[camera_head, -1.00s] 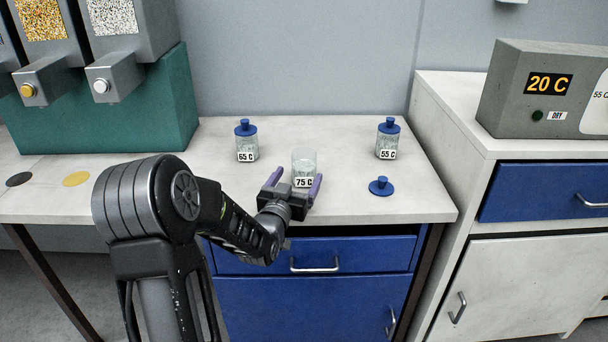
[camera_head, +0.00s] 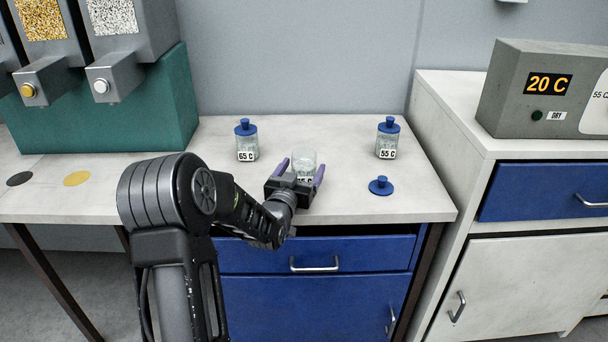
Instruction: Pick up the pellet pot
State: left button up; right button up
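The pellet pot (camera_head: 304,161) is a clear open-topped pot standing on the worktop, with a label now partly hidden by my gripper. My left gripper (camera_head: 303,171) is open, with its purple fingers on either side of the pot. I cannot tell whether the fingers touch it. A blue lid (camera_head: 381,187) with a knob lies on the worktop to the right. My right gripper is not in view.
A lidded 65 C pot (camera_head: 247,143) stands behind left and a lidded 55 C pot (camera_head: 388,140) behind right. Pellet dispensers (camera_head: 120,78) stand on a green block (camera_head: 170,110) at left. A dryer unit (camera_head: 540,95) reading 20 C sits on the right cabinet (camera_head: 447,100).

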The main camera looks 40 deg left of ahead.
pick_arm(q)
jog(key=shift+r, duration=0.1)
grip_shut()
dwell(0.6)
jog(key=shift+r, duration=0.1)
notch_tip(320, 180, up, 10)
jog(key=shift+f+p, duration=0.1)
jog(key=shift+p, duration=0.2)
dwell(1.0)
